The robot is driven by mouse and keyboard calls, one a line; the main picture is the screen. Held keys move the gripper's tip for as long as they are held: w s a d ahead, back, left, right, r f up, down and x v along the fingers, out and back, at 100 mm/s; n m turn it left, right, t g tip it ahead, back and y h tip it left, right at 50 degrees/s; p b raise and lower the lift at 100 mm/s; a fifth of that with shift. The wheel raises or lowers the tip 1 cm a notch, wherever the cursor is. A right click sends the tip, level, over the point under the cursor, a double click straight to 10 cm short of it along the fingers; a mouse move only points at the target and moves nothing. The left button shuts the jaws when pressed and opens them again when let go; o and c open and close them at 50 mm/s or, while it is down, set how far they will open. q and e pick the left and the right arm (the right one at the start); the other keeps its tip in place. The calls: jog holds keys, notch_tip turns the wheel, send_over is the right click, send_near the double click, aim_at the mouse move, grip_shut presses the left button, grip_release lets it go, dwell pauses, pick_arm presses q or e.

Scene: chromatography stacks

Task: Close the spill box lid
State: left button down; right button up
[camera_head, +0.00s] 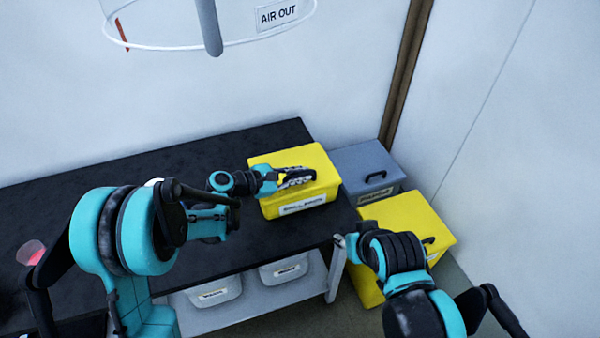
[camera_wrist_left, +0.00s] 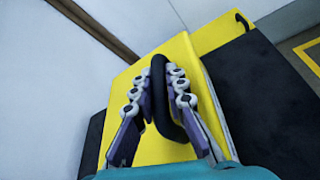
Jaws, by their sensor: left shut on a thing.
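The yellow spill box (camera_head: 283,208) stands on the right end of the black bench, with a white label on its front. Its yellow lid (camera_head: 318,158) appears to lie flat on top, with no gap that I can make out. My left gripper (camera_head: 297,177) is over the lid, shut on its black handle. In the left wrist view, the gripper (camera_wrist_left: 160,85) has a finger on each side of the handle (camera_wrist_left: 158,68), above the yellow lid (camera_wrist_left: 122,90). My right gripper (camera_head: 346,241) is beside the bench's right end, mostly hidden by its own wrist.
The black bench top (camera_head: 110,180) is mostly clear behind my left arm. A grey box (camera_head: 365,160) and another yellow box (camera_head: 405,215) stand right of the bench. White bins (camera_head: 285,270) sit on the shelf below. A wall closes off the back.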

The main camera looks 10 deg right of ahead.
pick_arm(q)
jog(key=shift+s+f, duration=0.1)
jog(key=shift+s, duration=0.05)
jog(key=c, duration=1.8)
grip_release()
notch_tip(320, 180, up, 4)
send_over(267, 199)
jog(key=shift+w, duration=0.2)
jog(key=shift+s, duration=0.2)
jog(key=s+a+m+t+y, duration=0.1)
jog(key=s+a+m+y, duration=1.2)
jog(key=s, duration=0.7)
jog(key=a+m, duration=0.3)
jog(key=m, duration=0.1)
jog(key=shift+a+t, duration=0.4)
